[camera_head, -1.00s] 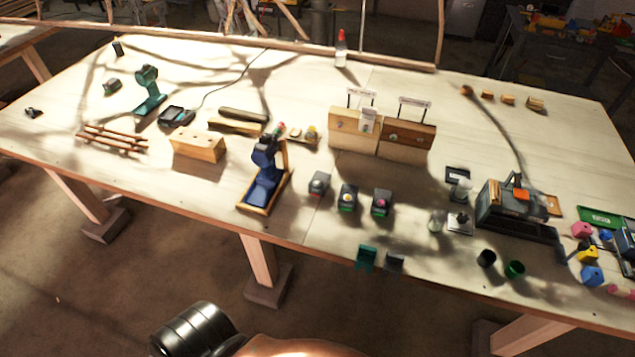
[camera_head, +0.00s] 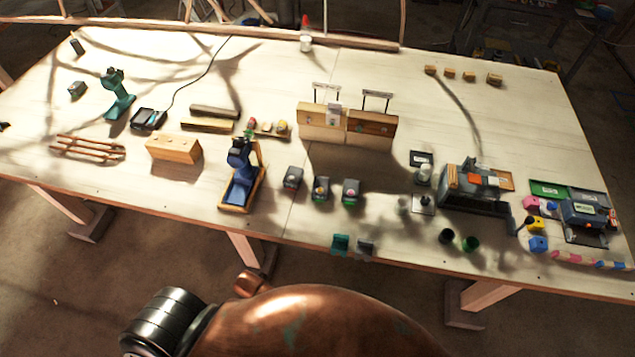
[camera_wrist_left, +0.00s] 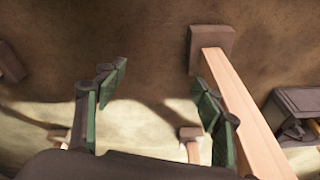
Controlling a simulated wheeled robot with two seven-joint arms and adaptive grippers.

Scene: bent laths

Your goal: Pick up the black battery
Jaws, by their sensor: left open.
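Several small dark blocks that look like batteries stand on the table (camera_head: 340,60) in the head view. One dark block (camera_head: 293,177) is near the middle front, with two dark blocks with coloured tops (camera_head: 321,188) (camera_head: 351,191) to its right. Another dark block (camera_head: 77,90) and a black upright piece (camera_head: 77,47) are at the far left. I cannot tell which is the black battery. My left gripper (camera_wrist_left: 158,95) is open and empty in the left wrist view, over the floor and a wooden table leg. My right gripper is not in view.
A blue tool (camera_head: 241,175) stands in a wooden holder at the front. A wooden block (camera_head: 174,150) is left of it, and a teal drill (camera_head: 117,95) farther back. A large dark machine (camera_head: 474,188) stands right.

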